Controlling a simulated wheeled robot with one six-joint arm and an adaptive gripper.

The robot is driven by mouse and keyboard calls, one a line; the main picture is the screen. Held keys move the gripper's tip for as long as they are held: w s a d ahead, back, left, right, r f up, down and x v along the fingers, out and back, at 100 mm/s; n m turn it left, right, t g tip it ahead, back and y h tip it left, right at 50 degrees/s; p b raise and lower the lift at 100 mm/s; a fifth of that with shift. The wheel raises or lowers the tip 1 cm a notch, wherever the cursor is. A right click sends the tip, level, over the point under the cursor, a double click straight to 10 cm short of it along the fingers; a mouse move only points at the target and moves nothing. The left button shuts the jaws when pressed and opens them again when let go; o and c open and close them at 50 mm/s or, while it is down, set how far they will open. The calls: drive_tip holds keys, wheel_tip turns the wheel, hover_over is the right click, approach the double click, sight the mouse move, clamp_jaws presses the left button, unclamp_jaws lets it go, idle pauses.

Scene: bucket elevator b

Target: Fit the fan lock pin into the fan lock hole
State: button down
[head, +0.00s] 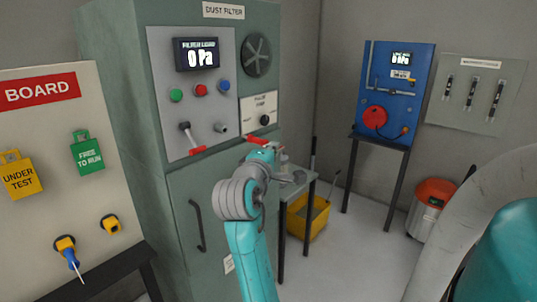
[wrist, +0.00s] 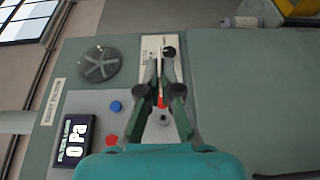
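My gripper (head: 263,146) is raised in front of the green dust filter cabinet. In the wrist view its fingers (wrist: 160,68) are drawn close together around a thin piece with a red part (wrist: 162,102). I take this for the fan lock pin; its red part (head: 256,138) also shows at the gripper in the head view. A short grey round socket (head: 221,128) sticks out of the cabinet's grey panel, left of my gripper. It shows just below the red part in the wrist view (wrist: 163,119). It may be the fan lock hole; no label on it is readable.
The grey panel (head: 168,60) bears a display, coloured buttons and a red-gripped lever (head: 190,138). Beside it are a round fan grille (head: 257,55) and a pulse timer plate (head: 252,103). A small table (head: 312,190) and yellow bucket (head: 308,217) stand to the right.

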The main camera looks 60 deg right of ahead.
sight(247, 138)
drive_tip(key=shift+w+d, duration=0.2)
drive_tip(key=shift+w, duration=0.7)
drive_tip(key=shift+w+d, duration=0.2)
drive_tip(key=shift+w, duration=0.75)
drive_tip(key=shift+w+d, duration=0.2)
drive_tip(key=shift+w, duration=0.7)
drive_tip(key=shift+w+d, duration=0.25)
drive_tip(key=shift+w, duration=0.85)
drive_tip(key=shift+w+d, duration=0.25)
drive_tip(key=shift+w, duration=0.8)
drive_tip(key=c, duration=1.2)
unclamp_jaws()
drive_tip(key=shift+c, duration=0.2)
drive_tip(key=s+a, duration=0.1)
drive_tip(key=a, duration=1)
drive_tip(key=shift+s+a, duration=0.4)
drive_tip(key=shift+f, duration=0.1)
